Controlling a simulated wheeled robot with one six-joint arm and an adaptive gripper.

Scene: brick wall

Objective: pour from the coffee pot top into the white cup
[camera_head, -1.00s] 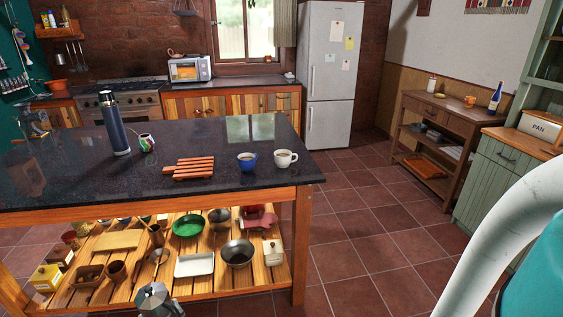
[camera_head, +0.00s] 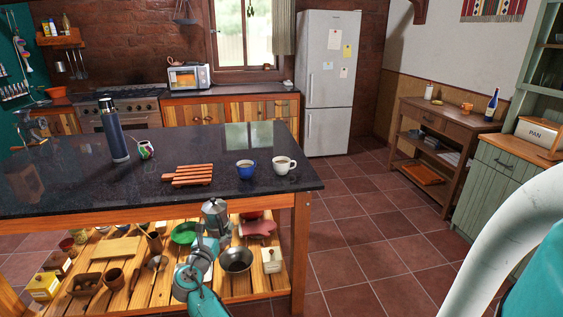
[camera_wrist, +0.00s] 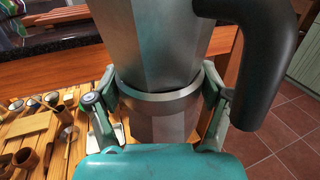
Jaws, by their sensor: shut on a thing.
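The coffee pot top (camera_head: 215,211) is grey metal, faceted, with a black handle. It is held upright in front of the island's front edge, below the worktop's level in the head view. In the wrist view the coffee pot (camera_wrist: 160,40) fills the middle, with its handle at the right. My gripper (camera_head: 206,240) is shut on the pot; in the wrist view its fingers (camera_wrist: 158,100) press both sides near the ringed waist. The pot's inside is hidden.
A blue cup (camera_head: 246,170) stands just left of the white cup. Pans and bowls fill the slatted shelf below.

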